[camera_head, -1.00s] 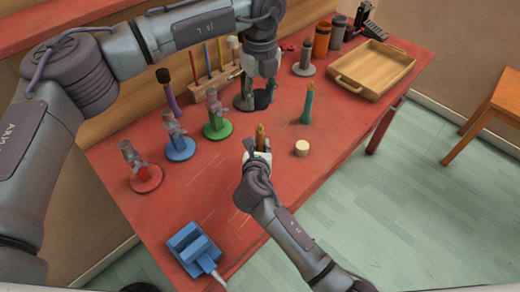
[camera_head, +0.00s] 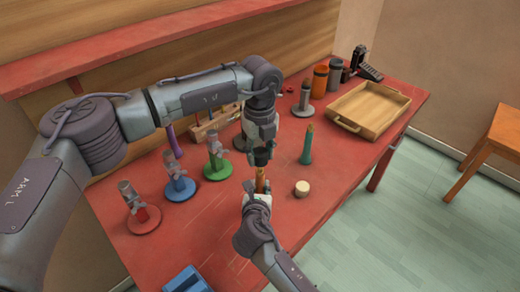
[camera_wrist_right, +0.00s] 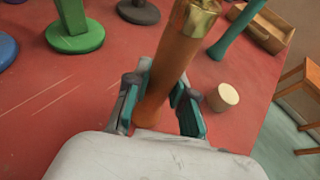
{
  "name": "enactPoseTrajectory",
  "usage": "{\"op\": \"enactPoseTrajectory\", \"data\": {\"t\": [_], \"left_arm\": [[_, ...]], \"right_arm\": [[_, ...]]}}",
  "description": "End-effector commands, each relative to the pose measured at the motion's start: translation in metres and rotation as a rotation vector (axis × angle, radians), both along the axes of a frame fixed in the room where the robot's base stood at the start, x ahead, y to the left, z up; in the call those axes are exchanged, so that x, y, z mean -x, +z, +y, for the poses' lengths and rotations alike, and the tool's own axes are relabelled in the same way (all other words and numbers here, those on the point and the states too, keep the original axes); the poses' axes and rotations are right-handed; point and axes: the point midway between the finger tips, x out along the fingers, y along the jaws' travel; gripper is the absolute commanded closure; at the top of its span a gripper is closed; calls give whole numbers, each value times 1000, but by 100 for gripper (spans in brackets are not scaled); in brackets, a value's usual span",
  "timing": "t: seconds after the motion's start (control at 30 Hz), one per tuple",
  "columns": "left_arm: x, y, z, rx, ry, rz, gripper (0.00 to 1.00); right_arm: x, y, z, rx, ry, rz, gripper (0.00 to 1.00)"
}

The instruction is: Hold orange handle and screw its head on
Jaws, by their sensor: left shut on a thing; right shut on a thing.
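The orange handle (camera_head: 260,181) stands nearly upright, with a brass tip on top. In the right wrist view the handle (camera_wrist_right: 168,75) leans a little, with its brass tip (camera_wrist_right: 198,18) near the upper edge. My right gripper (camera_head: 257,196) is shut around the handle's lower part; its teal-padded fingers (camera_wrist_right: 160,108) flank it. My left gripper (camera_head: 262,142) is shut on a dark head (camera_head: 261,156) and holds it just above the brass tip. I cannot tell whether head and tip touch. The left gripper is out of the right wrist view.
Red (camera_head: 146,219), blue (camera_head: 179,189) and green (camera_head: 217,170) stands are at left. A teal handle (camera_head: 307,146) and a cream cylinder (camera_head: 301,188) stand close at right. A wooden tray (camera_head: 347,125) is farther back. A blue block (camera_head: 187,281) lies at the front.

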Motion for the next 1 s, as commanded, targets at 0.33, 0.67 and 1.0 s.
{"op": "enactPoseTrajectory", "data": {"t": [0.33, 0.67, 1.0], "left_arm": [[0, 0, 0, -1, 0, 0, 86], [0, -17, 0, -3, -1, 1, 86], [0, -18, 0, -1, -1, 0, 86]], "right_arm": [[0, -1, 0, 0, 0, 1, 100], [0, -1, 0, 0, -1, 1, 100], [0, -1, 0, 0, 0, 1, 100]]}}
